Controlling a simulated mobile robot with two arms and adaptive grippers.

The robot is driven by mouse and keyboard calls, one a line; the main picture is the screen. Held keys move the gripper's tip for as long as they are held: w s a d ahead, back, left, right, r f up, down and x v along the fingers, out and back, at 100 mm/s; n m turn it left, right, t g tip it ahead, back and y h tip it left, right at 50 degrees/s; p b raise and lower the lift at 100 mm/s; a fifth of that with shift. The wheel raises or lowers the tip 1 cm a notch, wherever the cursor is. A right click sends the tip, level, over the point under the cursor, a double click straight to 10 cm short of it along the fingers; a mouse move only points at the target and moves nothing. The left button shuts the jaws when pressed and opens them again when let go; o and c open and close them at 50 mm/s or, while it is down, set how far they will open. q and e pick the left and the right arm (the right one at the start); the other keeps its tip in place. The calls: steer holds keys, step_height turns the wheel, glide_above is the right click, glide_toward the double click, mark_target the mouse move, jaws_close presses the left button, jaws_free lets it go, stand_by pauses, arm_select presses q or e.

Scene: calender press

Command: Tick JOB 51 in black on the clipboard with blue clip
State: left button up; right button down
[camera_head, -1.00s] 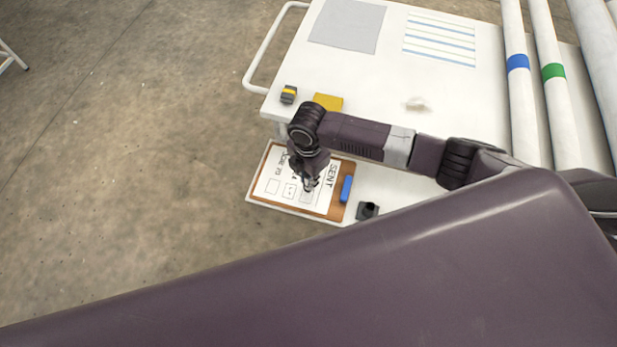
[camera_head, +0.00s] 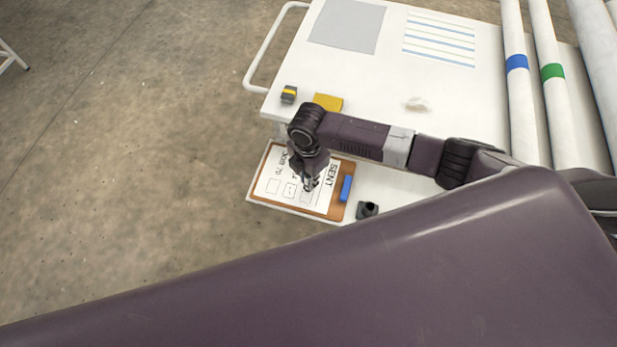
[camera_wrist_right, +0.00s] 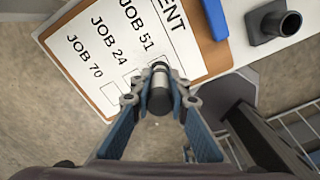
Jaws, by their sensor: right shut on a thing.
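The clipboard (camera_head: 335,207) has a brown board, a blue clip (camera_head: 346,188) and a white sheet (camera_head: 268,178). In the right wrist view the sheet (camera_wrist_right: 85,60) lists JOB 51, JOB 24 and JOB 70, each with a box. The JOB 70 box (camera_wrist_right: 110,92) looks empty. My right gripper (camera_head: 310,187) is over the sheet, near the JOB 51 box. It is shut on a dark marker with a grey band (camera_wrist_right: 159,88). The marker hides most of the JOB 51 box, so I cannot tell whether its tip touches the paper. My left gripper is out of view.
A black holder (camera_head: 367,210) stands beside the blue clip. A yellow block (camera_head: 328,102) and a black-and-yellow object (camera_head: 289,94) lie across the white table (camera_head: 440,85). Long white rolls (camera_head: 555,110) are on the right. Floor lies beyond the clipboard's left side.

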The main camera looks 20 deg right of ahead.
stand_by(0.3)
steer(key=shift+s+a+p, duration=0.15)
steer(key=shift+a+p, duration=0.15)
steer(key=shift+a, duration=0.3)
steer(key=shift+s+r+p, duration=0.1)
steer(key=shift+s+p, duration=0.25)
steer(key=shift+p, duration=0.2)
steer(key=shift+s+d, duration=0.1)
stand_by(0.9)
steer(key=shift+s+p, duration=0.1)
steer(key=shift+p, duration=0.25)
steer(key=shift+s+p, duration=0.5)
steer(key=shift+p, duration=0.3)
stand_by(1.7)
